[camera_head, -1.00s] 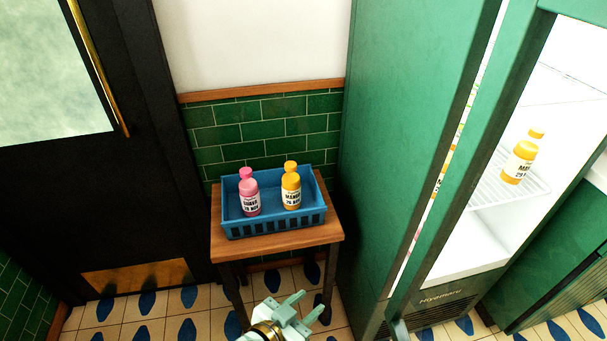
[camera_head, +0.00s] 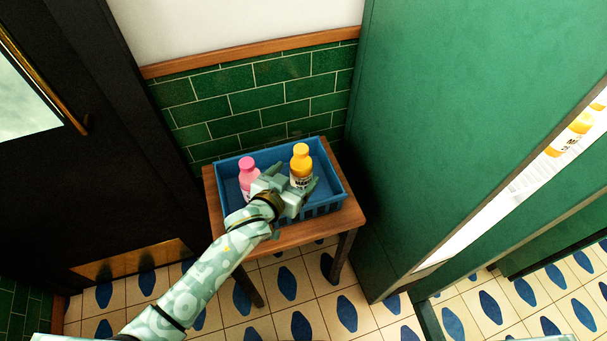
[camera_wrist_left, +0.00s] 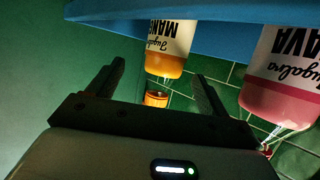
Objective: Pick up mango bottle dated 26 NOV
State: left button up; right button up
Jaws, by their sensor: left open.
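The orange mango bottle (camera_head: 301,163) with a yellow-orange cap stands upright in the blue crate (camera_head: 334,190). My left gripper (camera_head: 294,184) is open at its near side in the head view, fingers low around the label's height. In the left wrist view, which is upside down, the mango bottle (camera_wrist_left: 168,50) shows beyond and between the open left gripper fingers (camera_wrist_left: 159,72). Its label reads MANG; the date is out of view there and covered in the head view. I cannot tell whether a finger touches it. My right gripper is not in view.
A pink guava bottle (camera_head: 248,175) stands left of the mango bottle in the crate. The crate sits on a wooden stool (camera_head: 213,203) against green tiles. The green fridge (camera_head: 445,110) stands close on the right; another orange bottle (camera_head: 580,122) shows inside it.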

aim_at(296, 172)
pick_arm(q)
jog(key=x, duration=0.1)
jog(key=b+x, duration=0.1)
jog(key=x, duration=0.2)
jog(key=shift+w+a+f+b, duration=0.15)
jog(key=shift+a+f+b, duration=0.15)
jog(key=shift+a+b, duration=0.1)
jog(key=shift+d+r, duration=0.1)
jog(key=shift+d, duration=0.05)
jog(key=shift+r, duration=0.1)
jog(key=c, duration=1.4)
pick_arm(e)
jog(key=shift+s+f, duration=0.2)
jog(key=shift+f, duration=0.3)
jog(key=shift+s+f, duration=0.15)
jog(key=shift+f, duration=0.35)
